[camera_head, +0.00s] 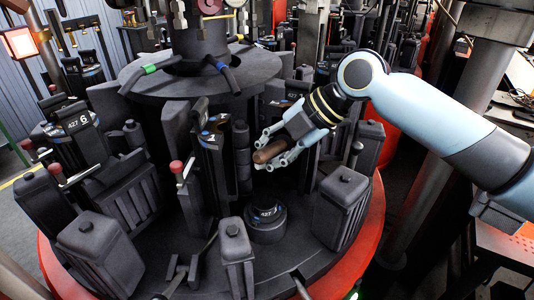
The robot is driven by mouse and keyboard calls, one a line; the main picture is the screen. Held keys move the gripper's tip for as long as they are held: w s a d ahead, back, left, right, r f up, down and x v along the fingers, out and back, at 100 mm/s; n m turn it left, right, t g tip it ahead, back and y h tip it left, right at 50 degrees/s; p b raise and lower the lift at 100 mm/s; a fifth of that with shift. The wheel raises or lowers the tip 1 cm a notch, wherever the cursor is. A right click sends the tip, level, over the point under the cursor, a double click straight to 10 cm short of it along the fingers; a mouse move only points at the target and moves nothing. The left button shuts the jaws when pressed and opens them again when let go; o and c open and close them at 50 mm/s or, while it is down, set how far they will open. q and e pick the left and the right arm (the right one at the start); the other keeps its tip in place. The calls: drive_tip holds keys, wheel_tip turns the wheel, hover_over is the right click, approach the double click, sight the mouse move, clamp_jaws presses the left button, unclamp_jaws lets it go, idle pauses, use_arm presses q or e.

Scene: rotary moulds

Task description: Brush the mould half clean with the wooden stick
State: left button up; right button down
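My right gripper (272,150) reaches in from the right, over the middle of the rotary mould table. Its fingers are closed around a brown wooden stick (268,152), whose rounded end points left. The stick is beside an upright dark mould half (212,160) near the table's centre. I cannot tell whether the stick touches it. The rest of the stick is hidden by the fingers. My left gripper is not in view.
The round dark table has a red rim (372,225) and carries several black mould blocks, such as one at the right (340,205) and one at the lower left (97,250). A lever with a red knob (176,167) stands left of the mould half. A round black base (266,222) sits below the gripper.

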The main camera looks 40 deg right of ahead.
drive_tip(key=shift+d+f+b, duration=0.1)
drive_tip(key=shift+f+b, duration=2.4)
drive_tip(key=shift+f, duration=0.65)
drive_tip(key=shift+r+p, duration=2.9)
drive_tip(key=shift+r, duration=0.95)
wheel_tip(320, 180, down, 8)
drive_tip(key=b, duration=0.6)
drive_tip(key=shift+r+b, duration=0.1)
drive_tip(key=shift+b, duration=0.3)
drive_tip(key=shift+r+p, duration=2.85)
drive_tip(key=shift+r, duration=1)
wheel_tip(320, 180, down, 8)
drive_tip(key=b, duration=0.6)
drive_tip(key=shift+r, duration=0.15)
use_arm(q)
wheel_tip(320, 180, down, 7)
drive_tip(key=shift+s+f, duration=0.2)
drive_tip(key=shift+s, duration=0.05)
use_arm(e)
drive_tip(key=shift+r, duration=0.1)
drive_tip(key=s+a, duration=0.2)
drive_tip(key=a, duration=0.3)
drive_tip(key=shift+s+a, duration=0.3)
drive_tip(key=shift+s, duration=0.05)
